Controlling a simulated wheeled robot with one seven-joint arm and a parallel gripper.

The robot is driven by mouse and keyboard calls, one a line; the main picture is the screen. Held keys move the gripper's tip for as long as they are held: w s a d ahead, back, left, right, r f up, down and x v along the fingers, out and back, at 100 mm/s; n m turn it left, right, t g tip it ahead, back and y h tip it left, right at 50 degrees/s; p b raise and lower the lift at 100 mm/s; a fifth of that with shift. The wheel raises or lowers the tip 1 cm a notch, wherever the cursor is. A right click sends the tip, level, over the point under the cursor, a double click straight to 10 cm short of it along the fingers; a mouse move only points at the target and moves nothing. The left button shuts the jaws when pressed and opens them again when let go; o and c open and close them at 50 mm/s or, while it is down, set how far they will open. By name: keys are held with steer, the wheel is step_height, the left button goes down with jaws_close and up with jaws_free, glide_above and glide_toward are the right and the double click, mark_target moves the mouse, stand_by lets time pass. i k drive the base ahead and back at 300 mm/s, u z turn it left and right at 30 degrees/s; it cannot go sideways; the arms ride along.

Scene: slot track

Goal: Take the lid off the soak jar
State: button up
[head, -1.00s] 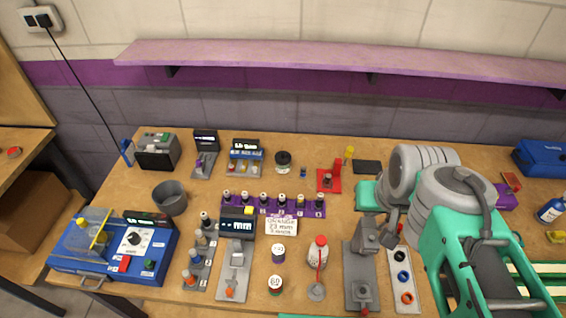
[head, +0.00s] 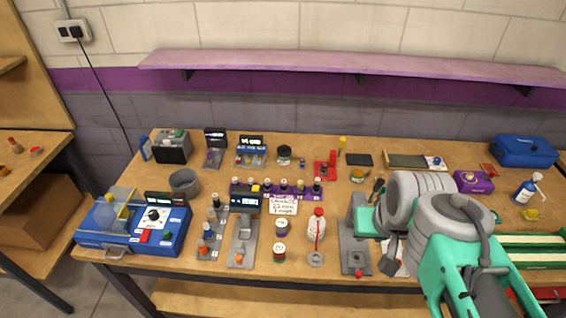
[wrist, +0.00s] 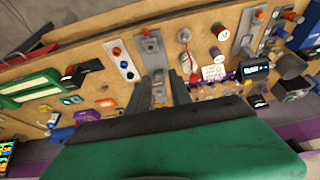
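No jar carries a name I can read, so which is the soak jar is unsure. A small jar with a dark lid (head: 284,153) stands near the back middle. Two small labelled round containers, an upper one (head: 279,228) and a lower one (head: 280,250), stand near the front edge. In the wrist view my gripper (wrist: 162,92) points down over the bench, with its two dark fingers apart and nothing visible held. In the head view my arm covers most of it at the right, well away from these jars.
A purple rack (head: 275,190) with several small bottles stands mid-bench. A white bottle with a red top (head: 316,225) and a grey stand (head: 355,250) are near the front. A blue device (head: 130,225) fills the left front; a grey cup (head: 184,182) is behind it. A shelf (head: 350,65) overhangs the back wall.

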mark_target(284, 150)
steer(key=k, duration=1.25)
steer(key=u, duration=0.7)
steer(key=i, duration=1.95)
steer(key=z, duration=0.7)
